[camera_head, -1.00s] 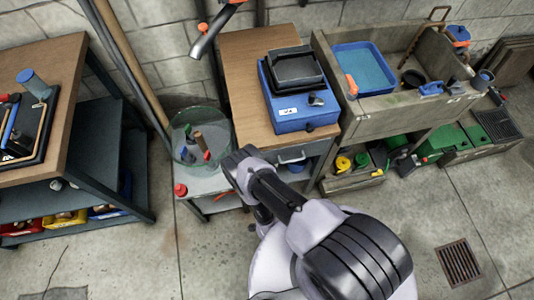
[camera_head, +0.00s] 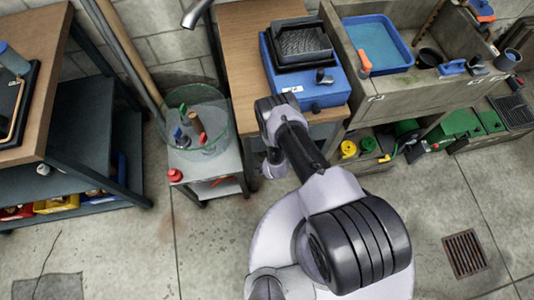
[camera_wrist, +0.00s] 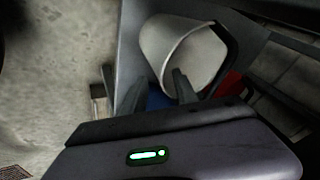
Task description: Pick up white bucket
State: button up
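The white bucket (camera_wrist: 165,47) shows in the wrist view, tilted in the picture with its open mouth toward the lower right. My gripper (camera_wrist: 157,76) is open, with its two dark fingers apart and nothing clearly held. The right finger overlaps the bucket's mouth and the left finger lies outside its wall. I cannot tell whether either finger touches it. In the head view I cannot make out the bucket or the fingers; my arm and the wooden workbench (camera_head: 238,60) hide that area.
A red object (camera_wrist: 229,83) and a blue object (camera_wrist: 158,98) are close to the bucket. A small cart (camera_head: 222,165) with a glass basin (camera_head: 215,145) stands left of my arm. A stone sink (camera_head: 400,95) is at right. The front floor (camera_head: 130,250) is clear.

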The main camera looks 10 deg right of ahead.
jog(key=shift+w+f, duration=0.15)
jog(key=shift+f, duration=0.05)
grip_shut()
dwell(1.3)
